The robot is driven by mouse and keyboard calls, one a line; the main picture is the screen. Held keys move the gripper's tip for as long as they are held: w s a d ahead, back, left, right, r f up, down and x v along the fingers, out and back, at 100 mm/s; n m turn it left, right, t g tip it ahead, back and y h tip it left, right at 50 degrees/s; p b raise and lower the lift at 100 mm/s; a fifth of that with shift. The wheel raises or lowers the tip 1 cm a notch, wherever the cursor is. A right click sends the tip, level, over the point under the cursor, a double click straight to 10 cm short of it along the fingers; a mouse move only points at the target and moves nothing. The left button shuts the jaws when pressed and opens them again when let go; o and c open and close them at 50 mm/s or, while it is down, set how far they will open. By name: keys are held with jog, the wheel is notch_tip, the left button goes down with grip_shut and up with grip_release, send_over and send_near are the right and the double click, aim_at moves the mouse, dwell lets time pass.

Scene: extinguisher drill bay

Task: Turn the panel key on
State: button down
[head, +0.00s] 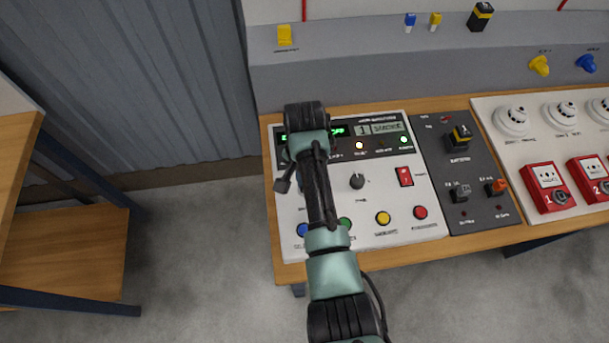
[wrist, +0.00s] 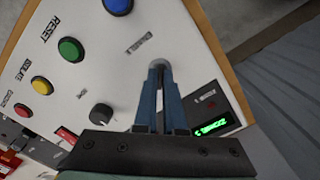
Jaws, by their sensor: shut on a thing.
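The white control panel (head: 382,180) lies on the wooden bench. In the wrist view, my gripper (wrist: 160,82) has its two blue fingers brought together over the key switch, whose grey round collar (wrist: 159,64) shows at the fingertips. The fingers are shut on a thin dark piece, the panel key (wrist: 161,88), mostly hidden between them. Which way the key points is hard to tell. In the head view, my arm covers the key and nearly all of the gripper.
Near the gripper are a black knob (head: 357,181), a red rocker switch (head: 404,176) and a lit green display (wrist: 212,127). Blue, green, yellow (head: 383,218) and red (head: 420,212) buttons line the front edge. A dark grey panel (head: 482,200) adjoins on the right.

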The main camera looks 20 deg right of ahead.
jog(key=shift+r+m+p, duration=0.1)
jog(key=shift+m+p, duration=0.45)
jog(key=shift+m, duration=1.05)
jog(key=c, duration=1)
grip_release()
notch_tip(320, 180, up, 13)
jog(key=shift+p, duration=0.35)
